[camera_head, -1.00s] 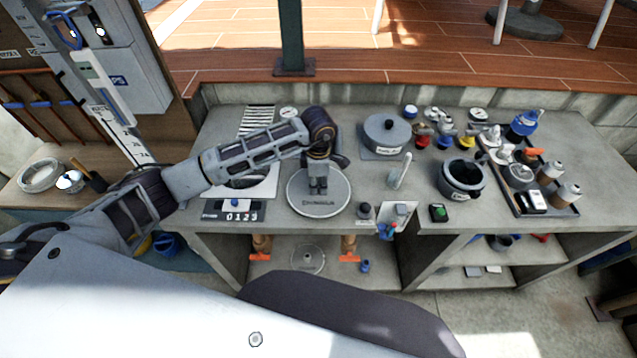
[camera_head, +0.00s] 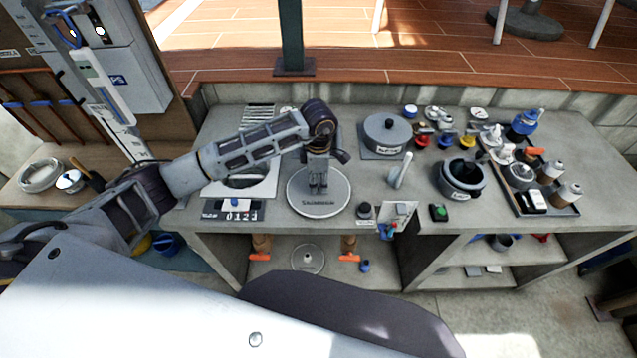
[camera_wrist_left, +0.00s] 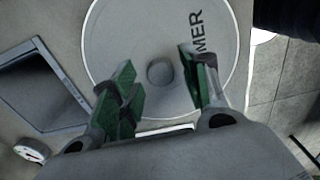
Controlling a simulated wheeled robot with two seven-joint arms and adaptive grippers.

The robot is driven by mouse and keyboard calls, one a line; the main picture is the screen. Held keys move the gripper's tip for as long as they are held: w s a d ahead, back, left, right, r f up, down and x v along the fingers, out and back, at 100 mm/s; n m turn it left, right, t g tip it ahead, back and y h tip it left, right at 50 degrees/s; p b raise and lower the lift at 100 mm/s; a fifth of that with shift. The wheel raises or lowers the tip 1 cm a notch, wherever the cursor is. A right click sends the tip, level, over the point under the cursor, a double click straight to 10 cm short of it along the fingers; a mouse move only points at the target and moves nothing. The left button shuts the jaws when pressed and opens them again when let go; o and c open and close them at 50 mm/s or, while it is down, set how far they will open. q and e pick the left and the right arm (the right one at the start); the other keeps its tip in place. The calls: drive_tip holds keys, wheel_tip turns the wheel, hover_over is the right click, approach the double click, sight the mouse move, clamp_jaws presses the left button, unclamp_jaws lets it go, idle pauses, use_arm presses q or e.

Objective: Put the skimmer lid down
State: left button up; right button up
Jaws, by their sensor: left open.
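The skimmer lid (camera_head: 319,207) is a round pale grey disc with dark lettering. It lies flat on the grey counter, left of the middle in the head view. In the left wrist view the lid (camera_wrist_left: 130,35) fills the upper middle, with a small round knob (camera_wrist_left: 160,72) at its centre. My left gripper (camera_head: 318,188) is just above the lid's middle. In the left wrist view its green-padded fingers (camera_wrist_left: 157,88) are spread apart, with the knob between and slightly beyond them; I cannot see contact. My right gripper does not show.
A white square plate with a round opening (camera_head: 262,187) lies left of the lid, partly under my arm. A number panel (camera_head: 233,211) is in front of it. A grey lidded pot (camera_head: 387,134), a dark pot (camera_head: 461,178) and a bottle tray (camera_head: 549,208) stand to the right.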

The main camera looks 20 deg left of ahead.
sight(319, 183)
use_arm(q)
wheel_tip(319, 183, up, 10)
drive_tip(key=b, duration=0.2)
drive_tip(key=shift+r, duration=0.2)
idle(0.6)
